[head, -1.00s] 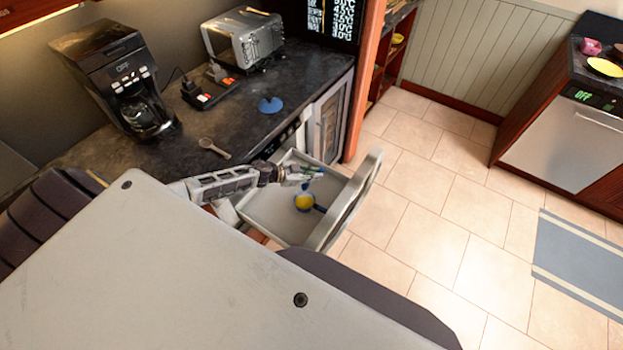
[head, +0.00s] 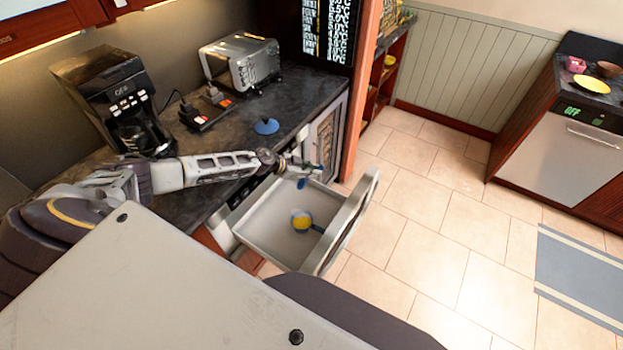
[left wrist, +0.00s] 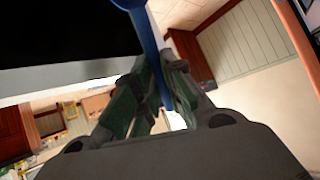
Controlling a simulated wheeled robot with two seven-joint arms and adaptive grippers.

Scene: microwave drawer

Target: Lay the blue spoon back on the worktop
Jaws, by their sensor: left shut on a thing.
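My left gripper (head: 308,168) is shut on the blue spoon (head: 301,184) and holds it above the far side of the open drawer, near the worktop's front edge. In the left wrist view the blue spoon (left wrist: 149,35) runs between the fingers of my left gripper (left wrist: 152,95); its far end is cut off. The dark worktop (head: 232,130) lies behind and left of the gripper, with bare room on it. My right gripper is not in view.
The open drawer (head: 262,229) holds a blue-and-yellow item (head: 301,221). On the worktop are a blue lid-like disc (head: 266,126), a coffee maker (head: 115,100), a toaster (head: 240,62) and a dark block with red parts (head: 207,110). My left arm covers part of the worktop.

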